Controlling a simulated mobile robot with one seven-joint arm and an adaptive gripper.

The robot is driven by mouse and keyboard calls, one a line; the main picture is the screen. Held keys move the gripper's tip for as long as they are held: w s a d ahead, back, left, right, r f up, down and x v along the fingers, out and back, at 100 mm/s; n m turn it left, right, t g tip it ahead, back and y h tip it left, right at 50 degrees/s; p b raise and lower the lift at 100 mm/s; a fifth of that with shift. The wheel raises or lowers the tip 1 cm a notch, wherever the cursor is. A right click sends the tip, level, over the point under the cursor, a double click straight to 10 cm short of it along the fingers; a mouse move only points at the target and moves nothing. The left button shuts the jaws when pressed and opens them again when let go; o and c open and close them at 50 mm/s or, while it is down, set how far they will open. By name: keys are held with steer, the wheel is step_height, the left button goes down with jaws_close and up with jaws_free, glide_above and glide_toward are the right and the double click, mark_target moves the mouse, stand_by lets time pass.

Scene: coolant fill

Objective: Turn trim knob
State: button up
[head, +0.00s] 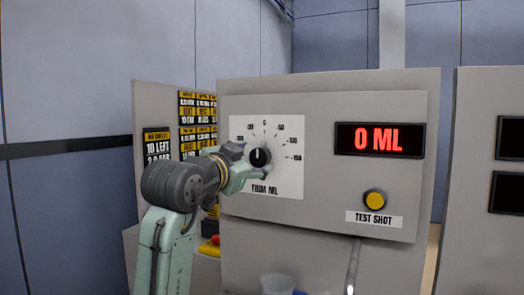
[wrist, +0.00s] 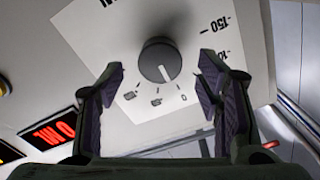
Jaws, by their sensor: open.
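The trim knob (head: 260,157) is a dark round knob on a white dial plate (head: 289,186) marked TRIM ML, on the grey panel. Its white pointer line points up toward the 0 mark. In the wrist view the knob (wrist: 160,61) shows beyond and between my two fingertips, its white line toward the 0. My gripper (head: 250,162) is open in front of the dial, one finger on each side of the knob in the picture. I see no finger clearly touching the knob. In the wrist view my gripper (wrist: 160,72) holds nothing.
A red display (head: 379,140) reads 0 ML. Below it is a yellow TEST SHOT button (head: 374,200). A board with yellow and black labels (head: 197,107) stands left, behind my arm. A pale cup (head: 277,283) is below the panel, beside a metal tube (head: 353,265).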

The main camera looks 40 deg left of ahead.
mark_target(258, 158)
steer(key=shift+p+x, duration=0.65)
steer(key=shift+x, duration=1.7)
steer(key=c, duration=1.2)
steer(key=shift+n, duration=2.9)
